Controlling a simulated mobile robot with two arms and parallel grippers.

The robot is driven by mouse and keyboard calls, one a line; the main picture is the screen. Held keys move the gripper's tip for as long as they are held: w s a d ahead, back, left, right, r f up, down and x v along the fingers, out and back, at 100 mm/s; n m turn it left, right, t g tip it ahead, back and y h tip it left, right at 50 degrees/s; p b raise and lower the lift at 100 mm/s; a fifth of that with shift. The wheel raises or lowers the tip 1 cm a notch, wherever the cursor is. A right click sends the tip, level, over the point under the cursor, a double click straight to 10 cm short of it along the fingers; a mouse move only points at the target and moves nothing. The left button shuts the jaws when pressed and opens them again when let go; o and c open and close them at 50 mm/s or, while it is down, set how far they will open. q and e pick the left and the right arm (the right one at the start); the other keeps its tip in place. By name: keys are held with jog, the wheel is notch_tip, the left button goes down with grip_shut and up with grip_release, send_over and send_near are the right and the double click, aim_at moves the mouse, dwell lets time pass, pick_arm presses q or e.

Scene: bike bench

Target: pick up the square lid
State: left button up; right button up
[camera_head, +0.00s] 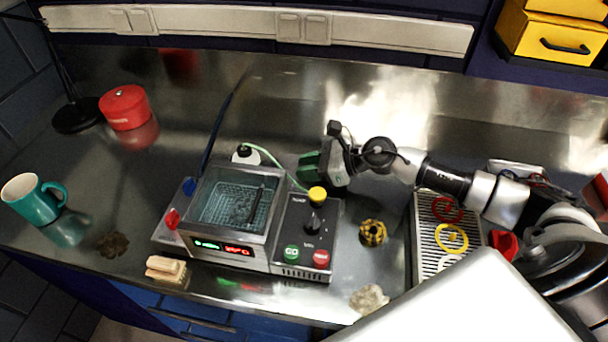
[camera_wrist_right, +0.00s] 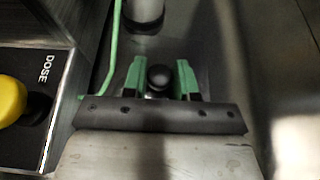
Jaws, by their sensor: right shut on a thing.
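My right gripper (camera_head: 308,166) reaches in from the right, low over the bench behind the control box. In the right wrist view its green fingers (camera_wrist_right: 159,80) are shut on a small round black knob (camera_wrist_right: 159,75), which I take to be the square lid's handle. The lid's plate is not clear in either view; the gripper hides it in the head view. The ultrasonic bath (camera_head: 208,240) stands left of the gripper with its tank open and a mesh basket inside. My left gripper is not in view.
The control box (camera_head: 289,250) with its yellow knob (camera_head: 317,194) is close to the gripper. A bottle (camera_head: 245,154) with a green hose stands behind the bath. A teal mug (camera_head: 34,199), red tin (camera_head: 125,107), brass cog (camera_head: 373,232) and drip tray (camera_head: 428,238) are farther off.

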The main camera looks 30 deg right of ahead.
grip_shut()
jog(key=shift+r, duration=0.15)
